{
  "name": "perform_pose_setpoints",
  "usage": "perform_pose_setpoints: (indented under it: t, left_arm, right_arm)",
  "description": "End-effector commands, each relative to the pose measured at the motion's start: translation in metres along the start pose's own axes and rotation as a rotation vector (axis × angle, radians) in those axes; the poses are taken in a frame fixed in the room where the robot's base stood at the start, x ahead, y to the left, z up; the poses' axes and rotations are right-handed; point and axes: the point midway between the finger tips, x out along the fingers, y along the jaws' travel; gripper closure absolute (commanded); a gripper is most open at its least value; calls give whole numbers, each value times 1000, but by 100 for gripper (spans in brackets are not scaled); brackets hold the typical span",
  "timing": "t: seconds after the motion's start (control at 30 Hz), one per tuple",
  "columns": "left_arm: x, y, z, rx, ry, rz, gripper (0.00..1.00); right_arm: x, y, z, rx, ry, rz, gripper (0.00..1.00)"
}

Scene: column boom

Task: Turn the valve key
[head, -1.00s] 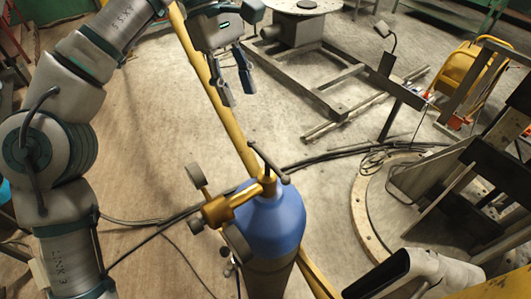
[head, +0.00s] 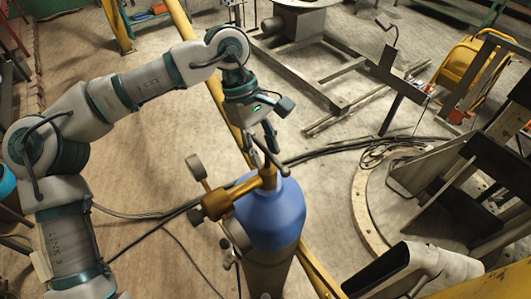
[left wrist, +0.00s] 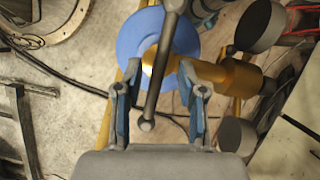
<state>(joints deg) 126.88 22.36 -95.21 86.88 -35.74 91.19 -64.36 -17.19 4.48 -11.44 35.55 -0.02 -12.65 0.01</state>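The valve key (left wrist: 158,75) is a dark bar with a ball end, mounted on the brass valve (head: 217,204) of a blue gas cylinder (head: 273,217). In the head view the valve key (head: 270,158) slants across the top of the valve. My left gripper (head: 264,142) is just above it, pointing down. In the left wrist view the fingers of my left gripper (left wrist: 158,92) stand apart on either side of the key, with gaps visible on both sides. My right gripper does not show.
Round gauges (left wrist: 259,26) stick out beside the valve. A yellow pole (head: 222,95) runs diagonally behind the cylinder. Cables (head: 345,147) lie on the floor. A metal frame (head: 330,85) stands at the back, and a yellow reel (head: 466,68) is at the right.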

Motion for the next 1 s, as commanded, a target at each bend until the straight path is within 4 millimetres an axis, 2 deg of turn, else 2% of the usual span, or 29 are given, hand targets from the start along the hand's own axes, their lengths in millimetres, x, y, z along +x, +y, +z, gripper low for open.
perform_pose_setpoints:
  t: [0.2, 0.47, 0.63, 1.0]
  left_arm:
    - [16, -1, 1, 1, 0, 0, 60]
    - [18, 0, 0, 1, -1, 0, 60]
    - [18, 0, 0, 1, -1, 1, 100]
    - [17, 1, -1, -10, 0, 8, 100]
  right_arm:
    - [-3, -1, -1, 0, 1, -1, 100]
    - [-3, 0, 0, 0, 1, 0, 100]
    - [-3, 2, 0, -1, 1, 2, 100]
    - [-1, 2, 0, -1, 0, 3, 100]
